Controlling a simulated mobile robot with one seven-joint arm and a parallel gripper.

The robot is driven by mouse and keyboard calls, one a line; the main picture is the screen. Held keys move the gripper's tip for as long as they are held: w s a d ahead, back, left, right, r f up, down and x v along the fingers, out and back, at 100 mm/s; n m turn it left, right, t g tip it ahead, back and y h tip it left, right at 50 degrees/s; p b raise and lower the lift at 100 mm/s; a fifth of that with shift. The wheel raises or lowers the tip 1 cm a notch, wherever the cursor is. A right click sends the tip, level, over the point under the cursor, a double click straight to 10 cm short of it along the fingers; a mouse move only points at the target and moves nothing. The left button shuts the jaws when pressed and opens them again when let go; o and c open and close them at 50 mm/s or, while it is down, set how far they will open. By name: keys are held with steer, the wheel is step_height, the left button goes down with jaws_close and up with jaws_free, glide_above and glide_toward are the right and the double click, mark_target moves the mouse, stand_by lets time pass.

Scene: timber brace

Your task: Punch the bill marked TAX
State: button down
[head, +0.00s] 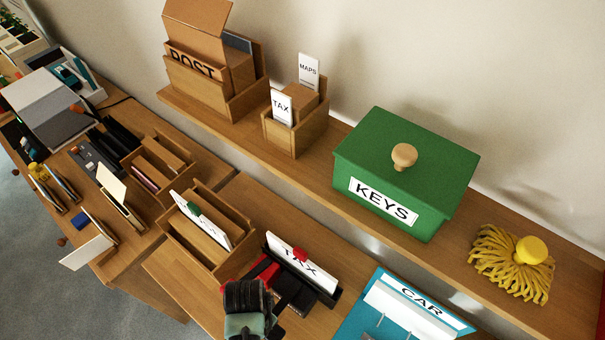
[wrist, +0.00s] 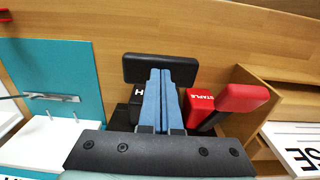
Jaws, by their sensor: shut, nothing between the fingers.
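A white bill marked TAX (head: 290,262) stands upright at a black hole punch (head: 317,290) on the desk, with a red piece at its top edge. My gripper's dark wrist (head: 247,298) is just left of the punch in the head view. In the wrist view, my gripper's blue fingers (wrist: 165,76) are together and empty, in front of the punch's black bar (wrist: 131,68). Part of the punch's lettering, an H, shows beside the fingers. The bill cannot be made out in the wrist view. I cannot tell whether the fingers touch the punch.
A red stapler (wrist: 240,98) is right beside the punch in the wrist view. A wooden tray (head: 222,262) holds another bill with a green piece. A blue CAR folder (head: 365,315) lies right. A green KEYS box (head: 400,165) and yellow mop head (head: 505,265) occupy the shelf.

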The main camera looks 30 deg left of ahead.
step_height(320, 180, up, 9)
steer(key=p, duration=0.8)
steer(key=shift+f, duration=0.15)
